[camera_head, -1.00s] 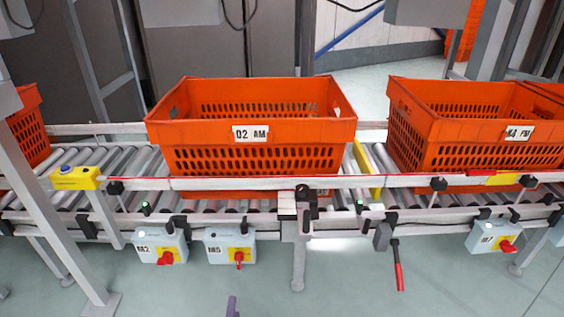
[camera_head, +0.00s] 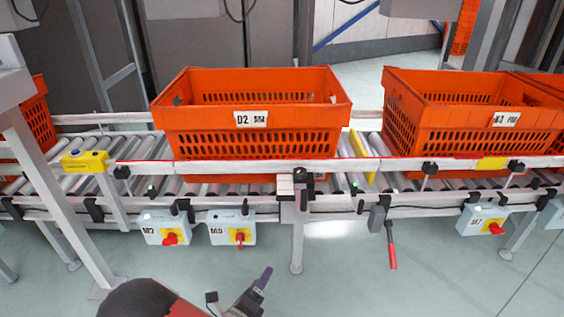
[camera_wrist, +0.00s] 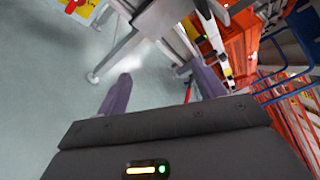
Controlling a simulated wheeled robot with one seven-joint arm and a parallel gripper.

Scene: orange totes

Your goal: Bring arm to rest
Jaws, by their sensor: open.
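My gripper (camera_wrist: 162,87) shows in the wrist view with its two purple fingers spread apart and nothing between them. In the head view, part of my gripper and arm shows low in the middle, with a purple finger (camera_head: 262,279) pointing up and right. It is over the floor in front of the conveyor, apart from the totes. The rest of my arm is cut off by the bottom edge.
An orange tote (camera_head: 196,146) stands upright on the roller conveyor (camera_head: 300,168), and another orange tote (camera_head: 436,151) stands to its right. Control boxes (camera_head: 233,231) and a red-handled lever (camera_head: 391,250) hang from the front rail. The floor (camera_head: 350,285) in front is clear.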

